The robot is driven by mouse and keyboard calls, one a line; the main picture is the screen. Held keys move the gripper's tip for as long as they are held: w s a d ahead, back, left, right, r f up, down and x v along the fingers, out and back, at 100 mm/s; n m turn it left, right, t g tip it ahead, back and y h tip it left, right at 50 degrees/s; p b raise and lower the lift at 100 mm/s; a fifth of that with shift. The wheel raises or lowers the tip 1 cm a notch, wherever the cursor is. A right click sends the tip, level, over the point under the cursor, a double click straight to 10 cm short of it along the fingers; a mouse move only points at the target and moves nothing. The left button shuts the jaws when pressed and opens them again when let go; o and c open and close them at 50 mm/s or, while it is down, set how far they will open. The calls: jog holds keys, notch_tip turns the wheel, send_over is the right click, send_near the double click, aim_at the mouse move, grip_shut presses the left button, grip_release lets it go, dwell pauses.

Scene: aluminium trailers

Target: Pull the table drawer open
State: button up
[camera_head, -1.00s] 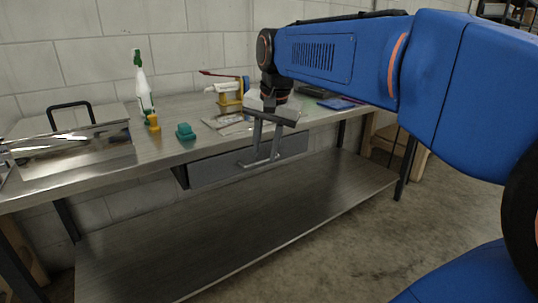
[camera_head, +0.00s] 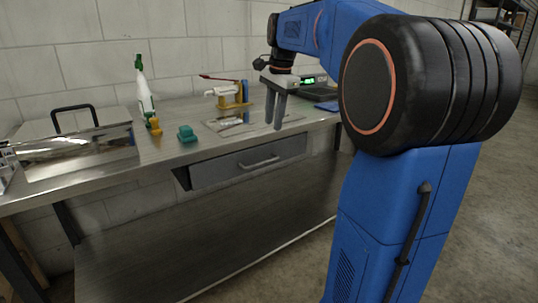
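The grey table drawer (camera_head: 225,171) hangs under the front edge of the worktable (camera_head: 165,152). Its front sits close under the tabletop, and I see no clear gap showing it pulled out. A light bar handle (camera_head: 260,162) runs across the drawer front and is unobstructed. My gripper (camera_head: 274,125) points down above the tabletop, behind and above the handle. Its two grey fingers are apart with a gap between them, and nothing is held. It does not touch the drawer or handle.
A green-and-white spray bottle (camera_head: 144,90), a teal block (camera_head: 187,134), a yellow tool (camera_head: 232,98) and a scale (camera_head: 310,82) stand on the tabletop. A shiny metal piece (camera_head: 75,147) lies at left. The space before the drawer is clear.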

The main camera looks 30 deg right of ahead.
aim_at(269, 161)
jog(key=w+f, duration=0.1)
jog(key=f, duration=0.8)
jog(key=w+f, duration=0.1)
jog(key=f, duration=0.3)
jog(key=shift+w+a+f, duration=0.1)
jog(key=shift+w+f, duration=0.15)
jog(key=shift+w, duration=0.05)
jog(key=shift+c, duration=0.7)
grip_shut()
